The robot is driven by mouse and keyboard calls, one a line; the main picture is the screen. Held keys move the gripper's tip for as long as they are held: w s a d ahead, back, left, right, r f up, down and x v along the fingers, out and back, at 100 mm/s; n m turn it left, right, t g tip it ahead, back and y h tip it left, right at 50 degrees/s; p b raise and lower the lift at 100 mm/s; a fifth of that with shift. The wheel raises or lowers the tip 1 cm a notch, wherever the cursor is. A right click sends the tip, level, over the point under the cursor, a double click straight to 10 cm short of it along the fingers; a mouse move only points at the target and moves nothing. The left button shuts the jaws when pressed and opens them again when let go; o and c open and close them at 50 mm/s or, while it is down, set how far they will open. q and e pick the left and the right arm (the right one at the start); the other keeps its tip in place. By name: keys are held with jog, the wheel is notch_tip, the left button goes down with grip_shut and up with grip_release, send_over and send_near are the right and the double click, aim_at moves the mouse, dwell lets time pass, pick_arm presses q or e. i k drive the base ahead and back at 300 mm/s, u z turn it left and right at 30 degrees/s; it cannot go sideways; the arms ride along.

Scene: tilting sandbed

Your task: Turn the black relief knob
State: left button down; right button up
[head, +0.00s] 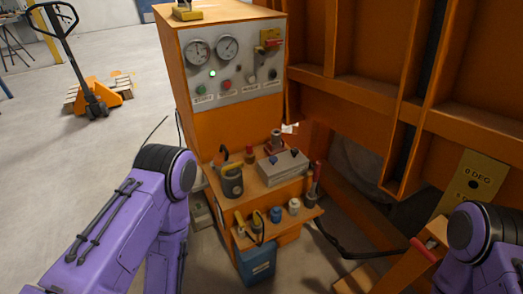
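The orange control cabinet (203,135) stands in the middle of the head view with a grey panel (238,62) on its front. A small dark knob (273,74) sits at the panel's lower right; I cannot read its label, so I cannot confirm it is the relief knob. Small dark knobs (296,153) also stand on a grey block (283,167) on the shelf below. My purple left arm shows at lower left and my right arm at lower right. Neither gripper shows, and nothing of mine touches the panel.
The panel has two gauges (227,48), a green button (201,90), a red button (227,85) and a red-handled yellow switch (270,41). Tools and small items crowd the orange shelves (259,192). Orange steel framing (345,95) blocks the right. A pallet jack (92,100) stands at far left on open floor.

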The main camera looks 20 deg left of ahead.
aim_at(294, 151)
jog(key=u, duration=0.75)
jog(key=i, duration=0.4)
